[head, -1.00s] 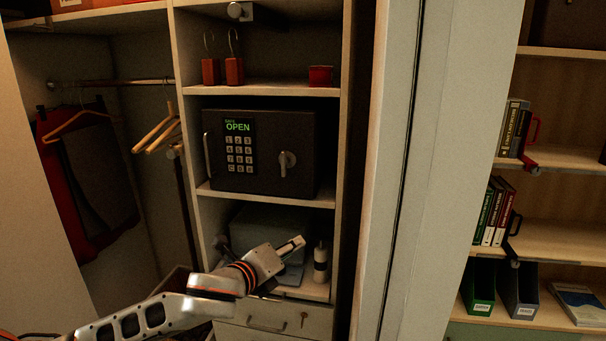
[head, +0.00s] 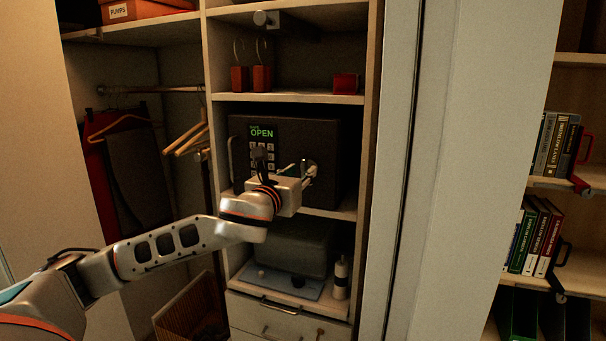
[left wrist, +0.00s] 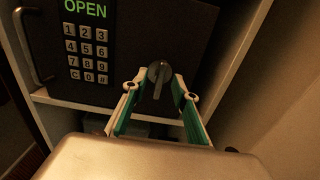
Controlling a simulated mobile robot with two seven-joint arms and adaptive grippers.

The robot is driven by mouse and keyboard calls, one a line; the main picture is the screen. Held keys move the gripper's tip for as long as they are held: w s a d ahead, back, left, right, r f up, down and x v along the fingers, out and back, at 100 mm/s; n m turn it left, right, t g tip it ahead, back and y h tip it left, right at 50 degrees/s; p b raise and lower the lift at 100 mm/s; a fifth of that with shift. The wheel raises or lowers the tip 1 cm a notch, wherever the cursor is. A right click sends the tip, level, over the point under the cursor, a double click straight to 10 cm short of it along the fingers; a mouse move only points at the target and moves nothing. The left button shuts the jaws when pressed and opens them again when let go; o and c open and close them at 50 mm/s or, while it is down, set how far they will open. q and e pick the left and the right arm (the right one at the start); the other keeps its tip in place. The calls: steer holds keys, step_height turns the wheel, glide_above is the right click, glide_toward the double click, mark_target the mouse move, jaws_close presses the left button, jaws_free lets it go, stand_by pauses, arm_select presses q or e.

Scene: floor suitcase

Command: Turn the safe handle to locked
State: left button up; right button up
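The dark safe (head: 335,140) stands on the middle shelf with its door closed flush, and its green display (head: 262,132) reads OPEN. In the left wrist view the safe handle (left wrist: 158,75) is a round grey knob with a lever pointing down. My left gripper (head: 306,170) is at the front of the safe and partly covers the handle and keypad in the head view. In the left wrist view, the left gripper (left wrist: 158,82) is open, with one teal-padded finger on each side of the handle. I cannot tell whether the tips touch it. My right gripper is out of view.
The cabinet side wall (head: 370,150) stands close to the right of the safe. The shelf below holds a grey box (head: 295,250) and a white bottle (head: 341,277). Hangers (head: 188,140) hang on the left.

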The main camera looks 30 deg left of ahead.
arm_select(q)
steer(key=shift+w+a, duration=0.15)
steer(key=shift+w, duration=0.6)
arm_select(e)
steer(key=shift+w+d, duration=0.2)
arm_select(q)
jaws_close()
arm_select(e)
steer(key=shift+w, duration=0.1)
